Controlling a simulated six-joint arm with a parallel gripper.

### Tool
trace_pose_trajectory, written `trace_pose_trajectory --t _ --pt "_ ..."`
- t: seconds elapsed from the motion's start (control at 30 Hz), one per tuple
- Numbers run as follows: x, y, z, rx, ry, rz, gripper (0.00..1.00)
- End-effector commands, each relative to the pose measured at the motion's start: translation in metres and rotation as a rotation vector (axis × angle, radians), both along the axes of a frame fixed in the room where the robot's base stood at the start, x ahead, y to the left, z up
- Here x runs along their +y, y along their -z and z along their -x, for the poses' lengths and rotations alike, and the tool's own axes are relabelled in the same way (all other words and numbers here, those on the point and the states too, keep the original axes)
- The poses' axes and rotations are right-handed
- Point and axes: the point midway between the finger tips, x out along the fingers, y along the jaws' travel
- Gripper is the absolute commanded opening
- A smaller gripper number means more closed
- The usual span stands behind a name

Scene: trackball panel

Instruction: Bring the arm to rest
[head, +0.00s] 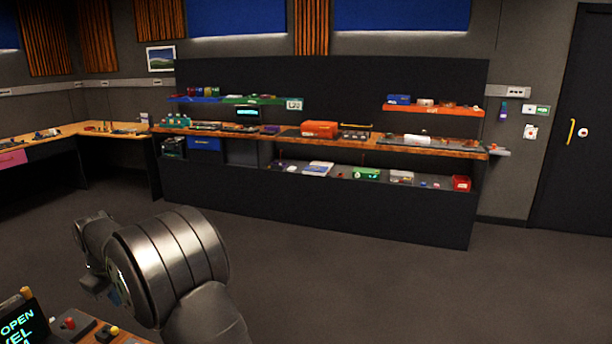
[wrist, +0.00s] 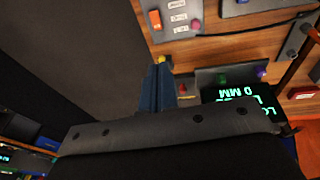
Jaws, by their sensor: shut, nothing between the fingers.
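In the wrist view my gripper (wrist: 158,82) is shut, with its two dark blue fingers together and nothing between them. It is clear of the wooden console top (wrist: 215,52), near its edge, with dark floor on the left. In the head view my arm's metal links fill the lower left, and I cannot make out the fingers there. A dark screen with green letters (head: 18,328) stands at the bottom left of the head view. Green letters on a dark screen also show in the wrist view (wrist: 240,97), partly hidden by my gripper's body.
Beside the screen is a panel with a red knob (head: 69,323) and a yellow one (head: 114,330). In the wrist view a grey panel has an orange switch (wrist: 155,19). A long dark shelf unit (head: 320,220) stands across the room. The floor between is clear.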

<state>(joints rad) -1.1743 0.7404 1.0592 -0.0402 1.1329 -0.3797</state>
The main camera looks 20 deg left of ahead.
Motion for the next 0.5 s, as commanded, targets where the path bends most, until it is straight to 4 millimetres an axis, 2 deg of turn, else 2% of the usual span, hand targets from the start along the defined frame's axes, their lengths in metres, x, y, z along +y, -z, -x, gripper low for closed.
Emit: trace_pose_trajectory --t 0.03,0.2,0.5 --pt "-0.003 -0.010 0.004 -0.008 0.001 -0.005 0.00" --pt "-0.012 -0.036 0.012 -0.032 0.007 -0.013 0.00" --pt "-0.021 -0.058 0.019 -0.054 0.014 -0.021 0.00"
